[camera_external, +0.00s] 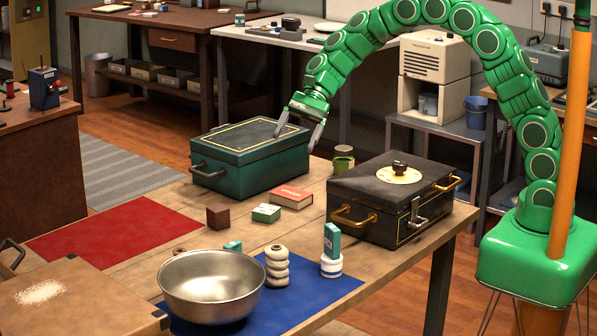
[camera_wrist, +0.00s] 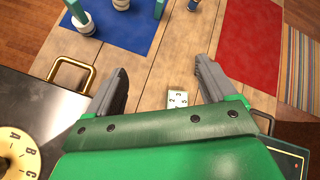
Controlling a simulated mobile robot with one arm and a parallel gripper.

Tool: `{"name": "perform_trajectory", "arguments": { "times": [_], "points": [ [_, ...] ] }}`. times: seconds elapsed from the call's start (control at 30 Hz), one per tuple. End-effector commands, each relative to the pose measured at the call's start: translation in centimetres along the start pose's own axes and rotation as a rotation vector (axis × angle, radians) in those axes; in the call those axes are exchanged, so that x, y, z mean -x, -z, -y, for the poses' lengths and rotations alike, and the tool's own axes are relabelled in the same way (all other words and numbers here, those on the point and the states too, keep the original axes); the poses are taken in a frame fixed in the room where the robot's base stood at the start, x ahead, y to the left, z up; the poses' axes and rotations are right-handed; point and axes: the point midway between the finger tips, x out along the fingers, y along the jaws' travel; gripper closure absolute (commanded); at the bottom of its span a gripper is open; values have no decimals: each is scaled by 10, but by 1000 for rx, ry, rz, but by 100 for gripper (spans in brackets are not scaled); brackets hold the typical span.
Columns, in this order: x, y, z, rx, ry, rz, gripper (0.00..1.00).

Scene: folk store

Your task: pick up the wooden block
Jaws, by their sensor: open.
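A small dark brown cube (camera_external: 217,217), which looks like the wooden block, sits on the wooden table near the corner of the red mat. I cannot make it out in the wrist view. My gripper (camera_external: 299,138) is open and empty, pointing down above the table, in front of the green case's right end and well above and to the right of the cube.
A green case (camera_external: 250,158) and a black case (camera_external: 390,205) flank the table's back. A red box (camera_external: 291,197) and a small green box (camera_external: 266,213) lie right of the cube. A metal bowl (camera_external: 212,288) and white stacked rings (camera_external: 277,268) stand on the blue mat (camera_external: 318,288) in front.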

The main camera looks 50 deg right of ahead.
Motion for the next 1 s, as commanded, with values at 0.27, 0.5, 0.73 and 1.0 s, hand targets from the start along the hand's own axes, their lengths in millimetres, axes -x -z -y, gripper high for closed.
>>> {"name": "perform_trajectory", "arguments": {
  "times": [0.27, 0.5, 0.73, 1.0],
  "points": [
    [-41, 29, 48, -155, 65, 73, 15],
    [-75, 54, 84, -288, 119, 134, 15],
    [-106, 81, 112, -410, 164, 189, 15],
    [-126, 99, 128, -492, 192, 225, 15]
  ]
}}
